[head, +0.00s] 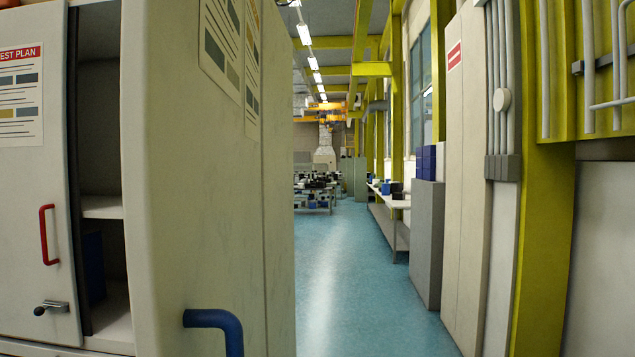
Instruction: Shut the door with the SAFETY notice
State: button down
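A pale cabinet stands close on the left. Its left door (25,200) carries a notice headed "EST PLAN" (20,95), cut off by the frame edge, a red handle (47,234) and a small latch with a black knob (52,307). Right of it the cabinet is open, showing a shelf (103,207). A large pale door panel (200,200), seen at a steep angle and standing open, bears a blue handle (215,320) and a notice (222,45) whose heading is out of frame. I cannot read SAFETY on any notice. My gripper is not in view.
A blue floor aisle (350,260) runs clear ahead, right of the open panel. A grey cabinet with blue boxes on top (428,240), a long bench (392,225) and yellow columns (545,200) line the right. Tables (315,195) stand far back.

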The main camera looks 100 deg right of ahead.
aim_at(189, 74)
jog(key=k+l, duration=0.6)
jog(key=k, duration=0.2)
jog(key=k+l, duration=0.15)
jog(key=l, duration=0.2)
jog(key=k+l, duration=0.1)
jog(key=l, duration=0.2)
jog(key=k+l, duration=0.15)
jog(key=l, duration=0.2)
jog(key=k+l, duration=0.1)
jog(key=l, duration=0.2)
jog(key=k+l, duration=0.15)
jog(key=l, duration=0.2)
jog(key=j+u, duration=0.1)
jog(key=u, duration=0.4)
jog(key=j+u, duration=0.1)
jog(key=u, duration=0.35)
jog(key=j+u, duration=0.15)
jog(key=u, duration=0.35)
jog(key=j+u, duration=0.1)
jog(key=u, duration=0.85)
jog(key=i+j, duration=0.05)
